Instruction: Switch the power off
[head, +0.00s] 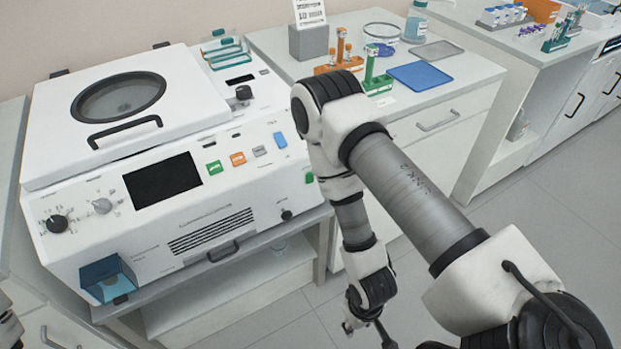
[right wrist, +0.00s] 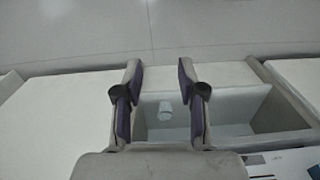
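The white centrifuge-like machine (head: 150,165) stands on the bench at left, its lid down. Its front has a dark screen (head: 163,180), a black knob (head: 57,224), a grey knob (head: 102,205), and green (head: 214,167), orange (head: 237,159) and blue (head: 280,140) buttons. A black knob (head: 243,92) is at its right end.
An open shelf (head: 215,298) under the machine holds a small white cup (right wrist: 167,110). The side bench holds an orange rack (head: 338,66), a green rack (head: 378,84) and a blue tray (head: 420,76). The floor in front is clear.

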